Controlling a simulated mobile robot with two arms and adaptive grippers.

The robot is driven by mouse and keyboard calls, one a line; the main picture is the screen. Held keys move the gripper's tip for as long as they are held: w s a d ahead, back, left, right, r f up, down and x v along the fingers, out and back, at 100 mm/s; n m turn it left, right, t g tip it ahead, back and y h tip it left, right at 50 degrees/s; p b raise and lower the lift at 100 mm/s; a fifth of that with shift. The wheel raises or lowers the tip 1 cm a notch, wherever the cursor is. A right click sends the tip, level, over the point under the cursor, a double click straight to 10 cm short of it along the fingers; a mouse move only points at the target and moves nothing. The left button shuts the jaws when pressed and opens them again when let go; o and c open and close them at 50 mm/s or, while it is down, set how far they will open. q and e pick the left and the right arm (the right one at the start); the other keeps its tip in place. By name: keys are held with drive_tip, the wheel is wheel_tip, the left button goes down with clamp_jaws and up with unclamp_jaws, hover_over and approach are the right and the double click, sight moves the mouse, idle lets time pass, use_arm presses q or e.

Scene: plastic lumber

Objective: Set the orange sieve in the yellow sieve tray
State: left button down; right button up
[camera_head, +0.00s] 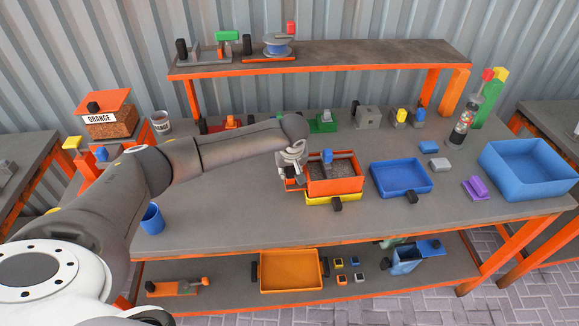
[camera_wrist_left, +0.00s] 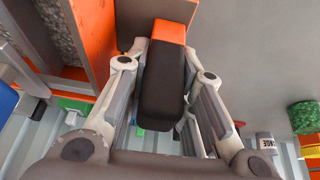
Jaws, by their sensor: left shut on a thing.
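The orange sieve (camera_head: 350,186) is a rectangular box with grey granules inside. It is right above the yellow sieve tray (camera_head: 322,200), whose front edge shows beneath it. I cannot tell whether it rests fully seated in the tray or hovers slightly. My left gripper (camera_head: 293,171) is at the sieve's left side, shut on its black handle. In the left wrist view the black handle (camera_wrist_left: 162,85) lies between the two fingers, with the orange sieve wall (camera_wrist_left: 92,35) beside it. Most of the tray is hidden under the sieve. My right gripper is not in view.
A blue tray (camera_head: 402,190) stands just right of the sieve, and a large blue bin (camera_head: 530,165) at the far right. A blue cup (camera_head: 152,219) stands at the left. A raised shelf (camera_head: 330,58) spans the back. The front middle of the table is clear.

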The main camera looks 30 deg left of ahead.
use_arm(q)
drive_tip(key=shift+f, duration=0.25)
drive_tip(key=c, duration=1.2)
unclamp_jaws()
drive_tip(key=shift+o, duration=0.2)
drive_tip(key=shift+f, duration=0.1)
